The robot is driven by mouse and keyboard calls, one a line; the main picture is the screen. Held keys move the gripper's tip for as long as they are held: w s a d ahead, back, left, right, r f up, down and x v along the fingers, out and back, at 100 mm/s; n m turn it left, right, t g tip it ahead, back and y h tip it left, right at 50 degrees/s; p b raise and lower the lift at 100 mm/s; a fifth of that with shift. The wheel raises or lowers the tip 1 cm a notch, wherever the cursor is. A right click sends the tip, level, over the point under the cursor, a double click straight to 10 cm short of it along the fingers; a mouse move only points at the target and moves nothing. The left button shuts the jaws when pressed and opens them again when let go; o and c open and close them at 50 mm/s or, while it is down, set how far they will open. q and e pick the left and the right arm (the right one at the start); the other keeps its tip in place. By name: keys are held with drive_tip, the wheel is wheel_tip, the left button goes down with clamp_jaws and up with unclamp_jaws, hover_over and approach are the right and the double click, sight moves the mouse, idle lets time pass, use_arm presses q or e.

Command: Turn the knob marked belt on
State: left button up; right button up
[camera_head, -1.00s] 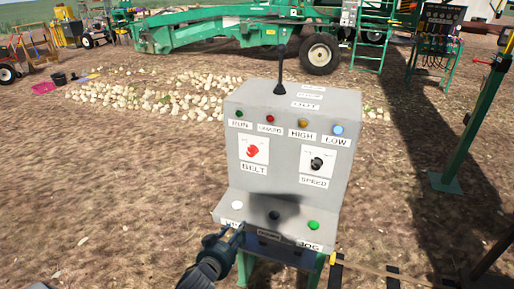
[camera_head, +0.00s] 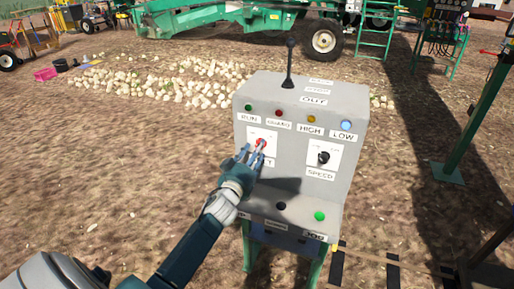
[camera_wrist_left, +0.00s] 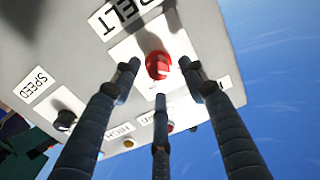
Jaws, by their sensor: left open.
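The red BELT knob (camera_head: 261,142) sits on a white plate at the left of the grey control box (camera_head: 350,115). The BELT label below it is mostly hidden by my left gripper (camera_head: 255,155), which is right in front of the knob in the head view. In the left wrist view the red knob (camera_wrist_left: 158,64) lies between the fingertips of my open left gripper (camera_wrist_left: 160,80). I cannot tell if any finger touches it. My right gripper is not in view.
A black SPEED knob (camera_head: 323,158) is on the right of the panel. A black lever (camera_head: 288,62) stands on top. A green button (camera_head: 319,216) and a dark one (camera_head: 281,206) are on the lower ledge. Onions (camera_head: 205,82) lie behind, and a green post (camera_head: 470,120) stands right.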

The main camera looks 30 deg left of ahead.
use_arm(q)
drive_tip(key=shift+w+a, duration=0.15)
drive_tip(key=shift+w, duration=0.55)
clamp_jaws()
drive_tip(key=shift+r, duration=0.1)
drive_tip(key=shift+r+m, duration=0.1)
drive_tip(key=shift+m, duration=0.3)
drive_tip(key=m, duration=0.5)
drive_tip(key=m+b, duration=0.1)
drive_tip(key=m, duration=1.1)
drive_tip(key=shift+d, duration=0.25)
drive_tip(key=shift+m, duration=0.3)
